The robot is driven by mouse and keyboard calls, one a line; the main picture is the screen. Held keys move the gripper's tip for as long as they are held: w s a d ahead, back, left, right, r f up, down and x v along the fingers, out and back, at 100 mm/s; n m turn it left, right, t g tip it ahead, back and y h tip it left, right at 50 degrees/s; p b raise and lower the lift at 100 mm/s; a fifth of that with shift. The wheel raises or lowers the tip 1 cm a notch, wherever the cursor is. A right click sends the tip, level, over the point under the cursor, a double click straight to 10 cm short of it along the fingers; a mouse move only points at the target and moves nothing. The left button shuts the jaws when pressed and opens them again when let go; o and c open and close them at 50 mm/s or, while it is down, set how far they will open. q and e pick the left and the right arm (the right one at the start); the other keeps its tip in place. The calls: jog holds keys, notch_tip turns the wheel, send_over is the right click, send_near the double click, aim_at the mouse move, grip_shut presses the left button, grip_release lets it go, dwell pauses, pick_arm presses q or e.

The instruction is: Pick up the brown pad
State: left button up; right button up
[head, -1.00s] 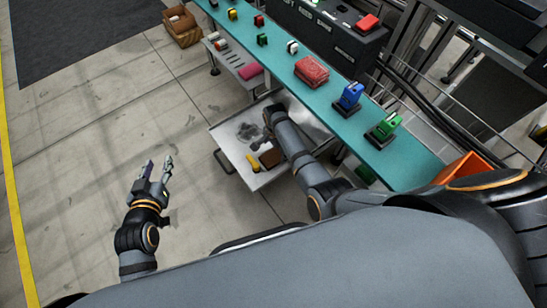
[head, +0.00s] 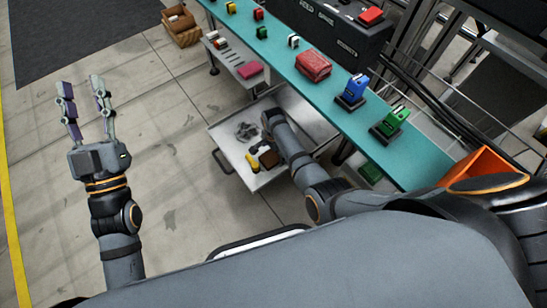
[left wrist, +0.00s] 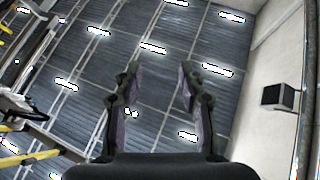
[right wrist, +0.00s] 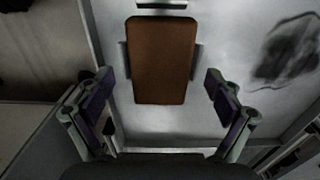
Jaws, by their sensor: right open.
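The brown pad (right wrist: 160,60) lies on a pale metal surface in the right wrist view, with small grey pieces showing at its two sides. In the head view my right arm mostly hides that gripper. My left gripper (head: 83,88) is open and empty above the floor at the left; its spread fingers also show in the left wrist view (left wrist: 159,68).
A teal bench (head: 335,110) runs beside the tray, holding a red package (head: 313,66), a blue device (head: 354,88) and a green device (head: 393,121). A dark patch (right wrist: 290,50) marks the tray. The left floor is clear.

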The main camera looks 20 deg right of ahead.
jog(key=shift+f, duration=0.4)
jog(key=c, duration=1.2)
pick_arm(q)
jog(key=s+r+t, duration=0.1)
jog(key=r, duration=0.1)
jog(key=s+r+t+h, duration=0.1)
jog(key=shift+s+d+r+m, duration=0.1)
jog(key=shift+s+r+m, duration=0.05)
jog(key=shift+r+m, duration=0.2)
pick_arm(e)
jog(key=shift+c, duration=0.2)
